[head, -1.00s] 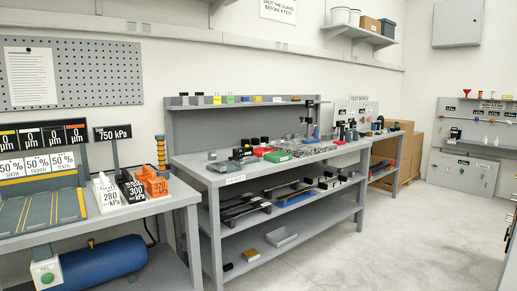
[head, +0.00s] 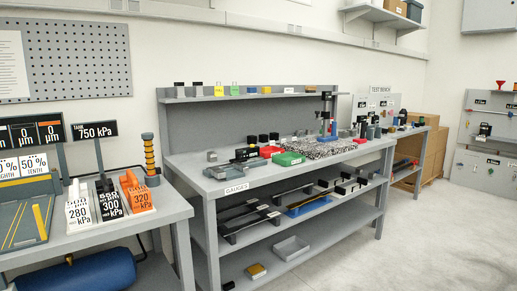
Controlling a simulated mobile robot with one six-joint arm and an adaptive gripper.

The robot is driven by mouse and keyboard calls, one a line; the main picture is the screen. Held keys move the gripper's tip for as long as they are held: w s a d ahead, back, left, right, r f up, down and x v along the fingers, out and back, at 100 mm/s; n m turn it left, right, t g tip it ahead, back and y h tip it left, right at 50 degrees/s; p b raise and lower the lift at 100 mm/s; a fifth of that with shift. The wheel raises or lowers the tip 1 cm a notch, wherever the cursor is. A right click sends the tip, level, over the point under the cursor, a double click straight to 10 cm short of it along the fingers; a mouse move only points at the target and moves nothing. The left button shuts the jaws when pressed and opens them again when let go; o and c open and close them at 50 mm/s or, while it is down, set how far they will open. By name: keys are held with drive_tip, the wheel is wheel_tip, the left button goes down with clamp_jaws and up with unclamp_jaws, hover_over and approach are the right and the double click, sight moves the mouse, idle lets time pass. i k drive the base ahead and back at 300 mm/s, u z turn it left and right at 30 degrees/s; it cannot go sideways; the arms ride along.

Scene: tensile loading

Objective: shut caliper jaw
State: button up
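I cannot make out a caliper or its jaw for certain at this distance. The grey bench labelled GAUGES (head: 236,188) stands in the middle of the head view. On its top are a red case (head: 270,151), a green case (head: 288,159), a speckled plate (head: 322,149) and several small grey and black tools. A tall stand (head: 326,117) rises from the speckled plate. Long dark tools (head: 247,222) lie on the bench's middle shelf. My gripper is not in view.
At left, a bench holds orange, black and white pressure blocks (head: 135,193), with a blue tank (head: 90,272) below. A grey tray (head: 291,248) sits on the low shelf. Open floor (head: 400,255) lies to the right. A further bench stands behind.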

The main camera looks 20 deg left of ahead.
sight(237, 164)
drive_tip(key=i, duration=0.55)
drive_tip(key=u, duration=0.6)
drive_tip(key=i, duration=0.8)
drive_tip(key=u, duration=0.7)
